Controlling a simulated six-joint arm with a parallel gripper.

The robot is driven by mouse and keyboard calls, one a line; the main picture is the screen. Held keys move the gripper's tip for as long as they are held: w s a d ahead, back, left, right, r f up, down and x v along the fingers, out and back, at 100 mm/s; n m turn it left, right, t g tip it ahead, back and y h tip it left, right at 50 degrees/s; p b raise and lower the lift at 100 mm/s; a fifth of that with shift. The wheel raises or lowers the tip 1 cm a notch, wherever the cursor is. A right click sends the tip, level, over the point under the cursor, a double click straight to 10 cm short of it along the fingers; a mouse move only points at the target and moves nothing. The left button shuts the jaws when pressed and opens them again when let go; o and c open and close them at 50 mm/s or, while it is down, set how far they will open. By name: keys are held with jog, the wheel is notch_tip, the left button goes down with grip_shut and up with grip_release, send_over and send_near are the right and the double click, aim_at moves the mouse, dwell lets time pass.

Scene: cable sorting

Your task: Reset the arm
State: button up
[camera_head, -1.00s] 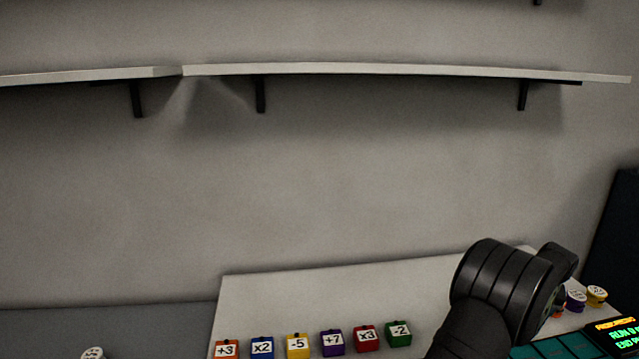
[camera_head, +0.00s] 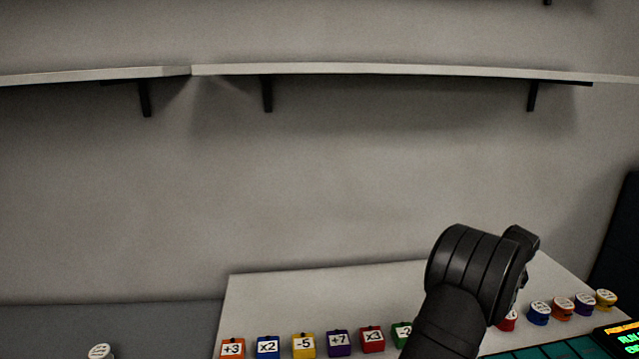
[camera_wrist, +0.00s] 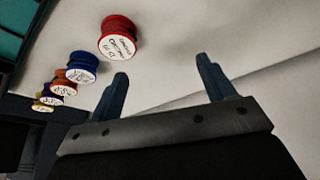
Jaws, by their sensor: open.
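My gripper (camera_wrist: 165,85) shows in the wrist view with its two dark blue fingers spread apart and nothing between them. In the head view my black arm bends at the lower right over the white board; the fingers are hidden there. A red spool (camera_wrist: 118,38) with a white labelled top lies just beyond the left finger in the wrist view. It also shows partly behind my arm in the head view (camera_head: 508,321).
A blue spool (camera_head: 539,312), orange spool (camera_head: 562,308), purple spool (camera_head: 584,303) and yellow spool (camera_head: 606,299) stand in a row at right. Labelled cubes, including an orange +3 (camera_head: 232,348), line the front. A lit display (camera_head: 622,336) and teal panel (camera_head: 550,350) are at lower right. Shelves (camera_head: 400,69) hang above.

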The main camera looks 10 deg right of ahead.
jog(key=w+a+f+n+y, duration=0.1)
jog(key=w+a+n, duration=0.1)
jog(key=w+a, duration=0.6)
jog(key=w+a+f+n+y, duration=0.1)
jog(key=w+a+n, duration=0.2)
jog(key=w+a, duration=0.5)
jog(key=w+a+f+n+y, duration=0.1)
jog(key=w+a, duration=0.8)
jog(key=a, duration=1.4)
jog(key=shift+a+f+n, duration=0.1)
jog(key=shift+f+n, duration=0.25)
jog(key=shift+n, duration=0.35)
jog(key=shift+w+a, duration=0.2)
jog(key=shift+a, duration=0.45)
